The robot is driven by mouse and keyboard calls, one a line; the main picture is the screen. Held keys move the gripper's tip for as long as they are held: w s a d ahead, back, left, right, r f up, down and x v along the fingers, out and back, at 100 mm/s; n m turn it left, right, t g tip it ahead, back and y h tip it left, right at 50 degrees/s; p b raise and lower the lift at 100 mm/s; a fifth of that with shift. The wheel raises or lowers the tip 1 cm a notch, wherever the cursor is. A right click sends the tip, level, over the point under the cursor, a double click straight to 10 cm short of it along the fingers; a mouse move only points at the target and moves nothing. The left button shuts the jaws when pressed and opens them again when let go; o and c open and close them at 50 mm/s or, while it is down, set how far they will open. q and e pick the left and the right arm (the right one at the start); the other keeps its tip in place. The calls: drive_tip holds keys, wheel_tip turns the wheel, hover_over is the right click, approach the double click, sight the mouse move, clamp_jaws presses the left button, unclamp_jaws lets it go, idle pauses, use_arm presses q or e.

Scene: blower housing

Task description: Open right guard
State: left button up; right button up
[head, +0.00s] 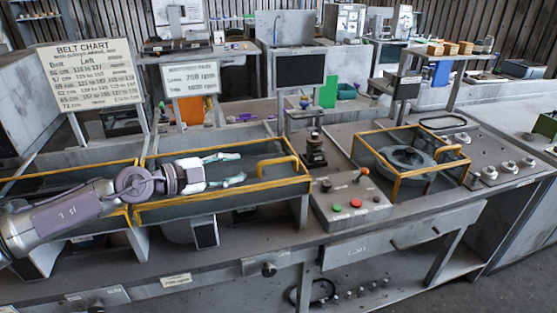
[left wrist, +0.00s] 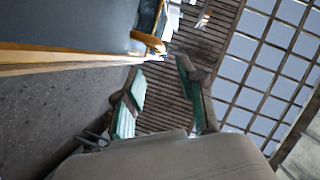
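Two long yellow-edged guards lie side by side on the grey bench. The right guard (head: 215,212) of this pair has a yellow loop handle (head: 283,163) near its right end. My left gripper (head: 242,167) is above this guard, fingers apart and pointing right towards the handle, with nothing between them. In the left wrist view my left gripper (left wrist: 160,68) is also open; a yellow rail (left wrist: 75,63) and a rounded yellow bar end (left wrist: 149,41) are beyond it, apart from the fingers. I cannot tell whether the guard is latched. My right gripper is not in view.
The left guard (head: 70,170) is under my left arm. A yellow-framed cage (head: 410,165) stands over a round grey housing at right. A control box (head: 350,205) with red and green buttons sits between. Signs (head: 88,75) and a dark screen (head: 300,70) stand behind.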

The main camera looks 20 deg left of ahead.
sight(271, 162)
use_arm(q)
drive_tip(key=x, duration=0.1)
drive_tip(key=p+x, duration=0.1)
drive_tip(key=x, duration=0.1)
drive_tip(key=p+x, duration=0.1)
drive_tip(key=x, duration=0.1)
drive_tip(key=shift+d+r, duration=0.1)
drive_tip(key=shift+r, duration=0.2)
drive_tip(key=x, duration=0.5)
drive_tip(key=p+x, duration=0.1)
drive_tip(key=x, duration=0.2)
drive_tip(key=shift+w+d+f, duration=0.1)
drive_tip(key=shift+w+f, duration=0.15)
drive_tip(key=shift+f, duration=0.15)
drive_tip(key=c, duration=0.7)
clamp_jaws()
